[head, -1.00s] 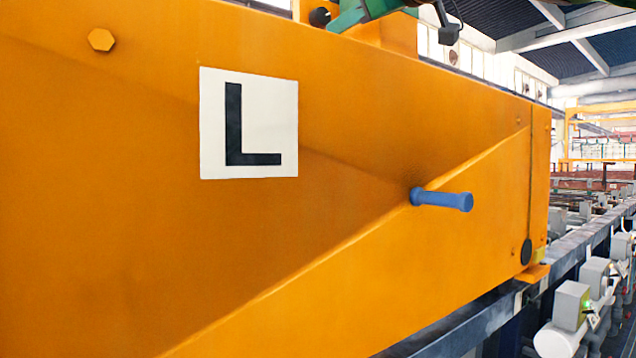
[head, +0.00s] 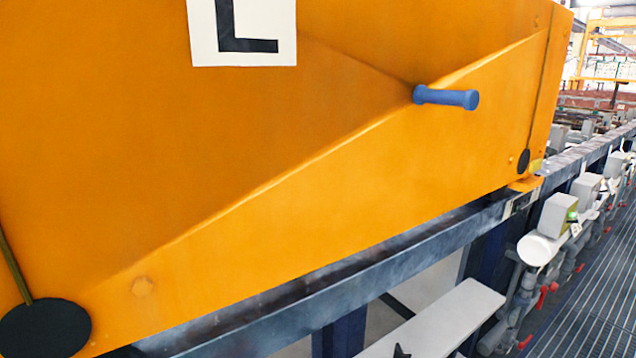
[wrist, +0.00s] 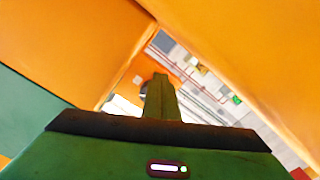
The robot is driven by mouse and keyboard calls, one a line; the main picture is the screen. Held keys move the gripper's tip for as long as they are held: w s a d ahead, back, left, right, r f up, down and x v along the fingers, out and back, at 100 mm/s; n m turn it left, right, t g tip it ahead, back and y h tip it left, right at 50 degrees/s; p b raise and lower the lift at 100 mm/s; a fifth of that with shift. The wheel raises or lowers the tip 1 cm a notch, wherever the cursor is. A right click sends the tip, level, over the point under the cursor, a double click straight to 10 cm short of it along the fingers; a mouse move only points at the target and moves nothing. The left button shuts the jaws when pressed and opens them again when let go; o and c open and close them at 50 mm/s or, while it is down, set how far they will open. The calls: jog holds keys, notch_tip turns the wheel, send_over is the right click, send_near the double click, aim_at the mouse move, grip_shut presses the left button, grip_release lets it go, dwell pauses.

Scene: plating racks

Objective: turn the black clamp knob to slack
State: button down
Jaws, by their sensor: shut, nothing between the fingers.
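A small black pointed shape (head: 401,351) shows at the bottom edge of the head view, in front of a light grey plate. It may be the clamp knob's top, but most of it is cut off, so I cannot tell. My gripper (wrist: 160,84) shows only in the wrist view, as a green body with its fingers together and empty. It points into a gap between orange panels. No knob can be made out at its fingertips.
A big orange machine panel (head: 330,160) with a blue handle (head: 446,97) fills much of the head view. Below it run a dark rail (head: 400,262) and the light grey plate (head: 450,322). Black discs (head: 45,328) (head: 523,161) sit low on the panel. Grey motor units (head: 558,216) and grating lie right.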

jog(key=shift+w+d+r, duration=0.35)
jog(key=shift+w+d, duration=0.05)
jog(key=shift+d, duration=0.2)
dwell(0.3)
jog(key=shift+w+d+r, duration=0.1)
jog(key=shift+d+r, duration=0.05)
jog(key=shift+d, duration=0.05)
jog(key=shift+w+d+r, duration=0.1)
jog(key=shift+r, duration=0.2)
dwell(0.5)
jog(key=shift+w+d+f, duration=0.1)
jog(key=shift+d+f, duration=0.05)
jog(key=shift+d+f, duration=0.1)
jog(key=shift+d, duration=0.1)
jog(key=shift+v, duration=2.9)
